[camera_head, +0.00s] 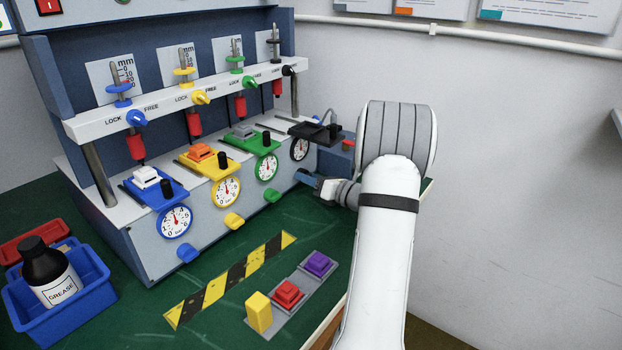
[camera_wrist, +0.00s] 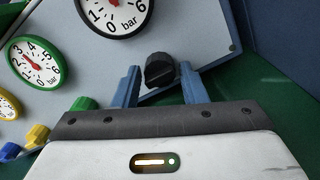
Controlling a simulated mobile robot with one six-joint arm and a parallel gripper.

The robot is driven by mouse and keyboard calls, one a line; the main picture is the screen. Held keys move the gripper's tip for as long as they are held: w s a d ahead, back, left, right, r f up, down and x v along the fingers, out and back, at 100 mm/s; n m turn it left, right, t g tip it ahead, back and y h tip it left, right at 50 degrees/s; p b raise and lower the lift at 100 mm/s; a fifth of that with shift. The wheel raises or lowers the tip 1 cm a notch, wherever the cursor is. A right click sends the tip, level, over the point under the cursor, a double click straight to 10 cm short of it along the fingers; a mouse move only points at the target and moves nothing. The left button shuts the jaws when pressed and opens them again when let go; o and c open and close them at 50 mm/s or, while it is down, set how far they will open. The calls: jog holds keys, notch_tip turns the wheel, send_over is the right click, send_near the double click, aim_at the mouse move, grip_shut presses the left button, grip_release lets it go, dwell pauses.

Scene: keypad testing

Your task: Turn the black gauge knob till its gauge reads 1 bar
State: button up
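The black gauge knob (camera_wrist: 160,70) sits low on the panel in the wrist view, below and right of the black-rimmed gauge (camera_wrist: 119,14). My gripper (camera_wrist: 160,80) is open, with one blue finger on each side of the knob; I cannot tell whether they touch it. The top of the gauge is cut off there, so the needle's reading cannot be told. In the head view the black gauge (camera_head: 299,149) is small, at the bench's right end. My gripper (camera_head: 305,178) is just below it there and hides the knob.
Blue, yellow and green gauges, with knobs below them, line the panel to the left. A green gauge (camera_wrist: 36,60) shows beside the black one. A button block (camera_head: 287,293) and a blue bin (camera_head: 60,305) with a grease bottle stand on the green table. A wall is at right.

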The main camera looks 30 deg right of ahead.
jog(key=c, duration=0.6)
jog(key=shift+c, duration=0.2)
jog(key=n+b, duration=0.1)
jog(key=n, duration=0.1)
jog(key=n+b, duration=0.3)
jog(key=b, duration=0.1)
jog(key=shift+f+n, duration=0.3)
jog(key=shift+n, duration=0.1)
jog(key=n+b, duration=0.3)
jog(key=shift+b, duration=0.4)
jog(key=shift+r+n+b, duration=0.2)
jog(key=shift+n+b, duration=1.2)
jog(key=shift+n, duration=0.1)
jog(key=o, duration=1)
jog(key=shift+r, duration=0.1)
